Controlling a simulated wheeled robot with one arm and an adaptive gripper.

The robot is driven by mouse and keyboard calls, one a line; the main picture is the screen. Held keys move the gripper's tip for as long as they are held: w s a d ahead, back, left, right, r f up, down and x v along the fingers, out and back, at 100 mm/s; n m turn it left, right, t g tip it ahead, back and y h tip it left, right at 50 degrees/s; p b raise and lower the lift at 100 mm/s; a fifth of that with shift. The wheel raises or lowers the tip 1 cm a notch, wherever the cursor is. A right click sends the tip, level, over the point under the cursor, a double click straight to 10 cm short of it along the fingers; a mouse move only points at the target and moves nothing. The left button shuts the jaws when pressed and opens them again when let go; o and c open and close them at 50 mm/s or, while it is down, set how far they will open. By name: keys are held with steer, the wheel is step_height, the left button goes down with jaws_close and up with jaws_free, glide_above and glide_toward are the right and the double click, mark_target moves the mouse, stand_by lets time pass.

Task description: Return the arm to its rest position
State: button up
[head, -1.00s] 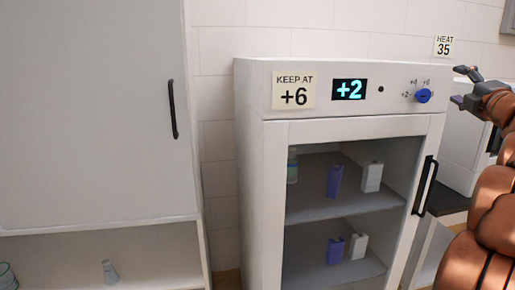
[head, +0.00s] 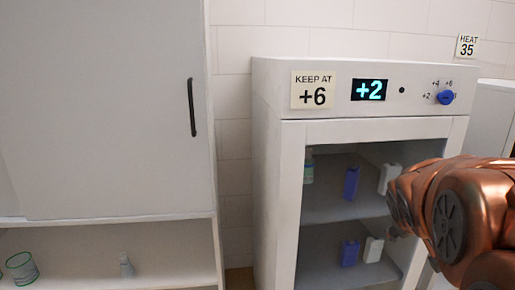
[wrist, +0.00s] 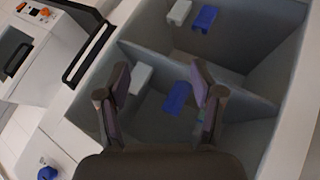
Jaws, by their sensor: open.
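My copper-coloured arm (head: 450,215) shows at the lower right of the head view, in front of the fridge's right side. Its bulk hides the door handle there, and I cannot make out the fingers. In the wrist view my gripper (wrist: 161,82) is open, with its dark fingers spread apart and nothing between them. Behind the fingers is the fridge interior, with a blue carton (wrist: 177,98) and a white carton (wrist: 141,77) on a shelf.
The white fridge (head: 275,150) has a "KEEP AT +6" sign (head: 314,90), a display (head: 369,90) reading +2 and a blue knob (head: 446,97). A black handle (wrist: 90,52) shows in the wrist view. A grey cabinet (head: 100,110) stands left.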

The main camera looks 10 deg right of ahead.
steer(key=s+a+f+g+y, duration=0.35)
steer(key=s+a+f, duration=0.35)
steer(key=s+a, duration=0.5)
steer(key=s+a+f+g+y, duration=0.3)
steer(key=s+a+f+g, duration=0.3)
steer(key=s+a, duration=0.65)
step_height(320, 180, up, 18)
steer(key=t+p, duration=0.1)
steer(key=p, duration=1.6)
steer(key=shift+w+a+f, duration=0.15)
steer(key=shift+a+f, duration=0.1)
steer(key=shift+a, duration=0.1)
steer(key=shift+t, duration=0.25)
